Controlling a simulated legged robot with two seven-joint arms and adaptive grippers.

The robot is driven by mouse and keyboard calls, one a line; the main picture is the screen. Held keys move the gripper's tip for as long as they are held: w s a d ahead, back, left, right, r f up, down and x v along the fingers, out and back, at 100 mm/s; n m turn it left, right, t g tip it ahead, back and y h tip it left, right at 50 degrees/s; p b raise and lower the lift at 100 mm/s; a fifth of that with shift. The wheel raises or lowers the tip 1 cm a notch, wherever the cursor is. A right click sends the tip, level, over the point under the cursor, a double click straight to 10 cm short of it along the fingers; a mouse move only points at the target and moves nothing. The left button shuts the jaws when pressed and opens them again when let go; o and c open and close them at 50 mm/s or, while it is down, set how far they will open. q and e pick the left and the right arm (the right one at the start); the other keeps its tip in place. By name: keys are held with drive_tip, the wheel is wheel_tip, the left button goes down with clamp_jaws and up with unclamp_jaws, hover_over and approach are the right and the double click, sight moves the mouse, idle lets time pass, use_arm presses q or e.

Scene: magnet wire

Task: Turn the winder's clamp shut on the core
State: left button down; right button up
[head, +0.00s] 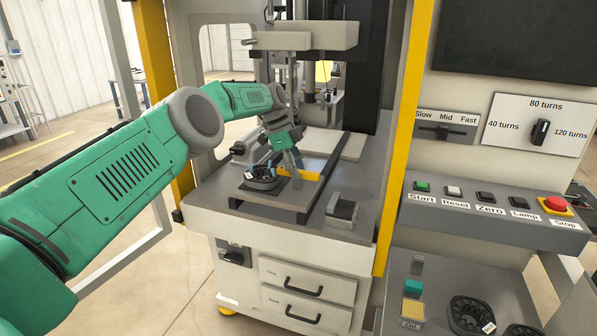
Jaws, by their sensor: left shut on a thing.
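My left arm reaches in from the left to the winder inside the machine bay. My left gripper (285,165) points down at the winder and is shut on a part of the clamp; its fingers hide most of the grip. A yellow bar (299,175), which looks like part of the clamp, shows just beside and below the fingers. A round black part with blue pieces (262,180), seemingly the core, sits left of the fingers on the winder's bed. Whether the clamp touches the core is too small to tell. My right gripper is not in view.
A light overhead beam (305,37) hangs above the winder. A yellow post (405,120) stands on the bay's right. A grey block (342,210) lies on the bench. The button panel (490,208) and black spools (470,314) are at right.

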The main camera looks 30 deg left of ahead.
use_arm(q)
drive_tip(key=shift+w+a+r, duration=0.2)
drive_tip(key=shift+r, duration=0.2)
drive_tip(key=c, duration=1.4)
unclamp_jaws()
drive_tip(key=shift+f, duration=0.25)
drive_tip(key=shift+a, duration=0.1)
drive_tip(key=shift+f, duration=0.1)
drive_tip(key=shift+s+d, duration=0.1)
drive_tip(key=shift+d, duration=0.15)
